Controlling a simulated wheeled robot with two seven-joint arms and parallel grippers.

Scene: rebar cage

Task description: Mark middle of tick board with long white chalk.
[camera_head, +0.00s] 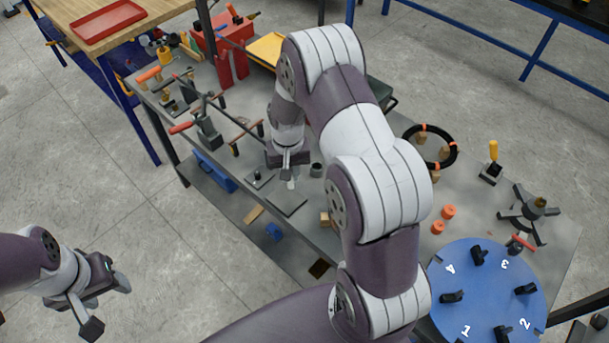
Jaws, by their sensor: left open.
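My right gripper (289,170) points down over the grey table, and its arm covers much of the middle of the view. A small white piece, which looks like the white chalk (291,184), sticks out below its fingers, so it appears shut on the chalk. Just below the chalk lies a flat dark grey square plate, which looks like the tick board (288,204). I cannot tell whether the chalk tip touches it, and no marks can be made out. My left gripper (107,307) is open and empty over the floor at the lower left, away from the table.
A small dark block (259,178) and a dark cup (316,170) stand close to the plate. Clamps with orange handles (181,128) stand at the left. A black ring (430,146), orange pieces (448,211) and a blue numbered disc (487,292) are at the right.

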